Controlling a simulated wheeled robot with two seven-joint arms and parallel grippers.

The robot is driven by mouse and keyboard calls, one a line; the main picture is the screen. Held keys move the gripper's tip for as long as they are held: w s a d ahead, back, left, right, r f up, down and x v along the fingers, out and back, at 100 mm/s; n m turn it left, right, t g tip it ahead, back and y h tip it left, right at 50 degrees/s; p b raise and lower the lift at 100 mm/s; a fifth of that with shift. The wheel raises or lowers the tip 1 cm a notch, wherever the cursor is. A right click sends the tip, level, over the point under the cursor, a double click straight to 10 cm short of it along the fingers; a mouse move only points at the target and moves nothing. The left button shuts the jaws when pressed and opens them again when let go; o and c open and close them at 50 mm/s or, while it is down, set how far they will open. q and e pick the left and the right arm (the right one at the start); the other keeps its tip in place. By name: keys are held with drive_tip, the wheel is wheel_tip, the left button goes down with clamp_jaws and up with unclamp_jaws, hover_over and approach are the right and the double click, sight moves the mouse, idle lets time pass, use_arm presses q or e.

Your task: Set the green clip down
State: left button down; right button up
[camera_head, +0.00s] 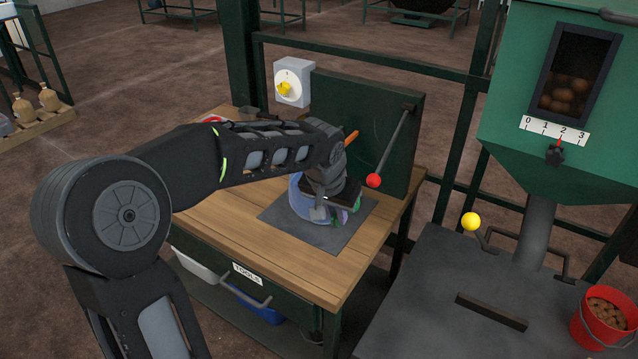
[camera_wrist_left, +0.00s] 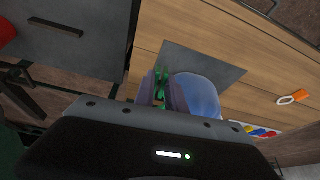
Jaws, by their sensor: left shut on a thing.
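My left gripper (camera_head: 330,205) is over the dark grey mat (camera_head: 290,226) on the wooden workbench, pointing down. It is shut on the green clip (camera_head: 342,214), which shows only in part beside the fingers. In the left wrist view the green clip (camera_wrist_left: 161,84) sits between the fingers, over the mat (camera_wrist_left: 219,66). A blue-grey round container (camera_head: 298,193) stands on the mat right beside the gripper; it also shows in the left wrist view (camera_wrist_left: 200,95). I cannot tell whether the clip touches the mat or the container. My right gripper is not in view.
A dark green panel with a red-knobbed lever (camera_head: 373,180) rises behind the bench. An orange-handled tool (camera_wrist_left: 301,96) and a tray of coloured pieces (camera_wrist_left: 262,132) lie on the bench. A green hopper (camera_head: 510,80) and a red bucket (camera_head: 604,316) are at the right.

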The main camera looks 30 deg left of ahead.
use_arm(q)
drive_tip(key=s+d+f+m, duration=0.1)
drive_tip(key=d+f, duration=1.1)
drive_tip(key=f, duration=0.1)
drive_tip(key=shift+s+d+f+h, duration=0.2)
drive_tip(key=shift+s+d+h, duration=0.1)
drive_tip(key=shift+d, duration=0.1)
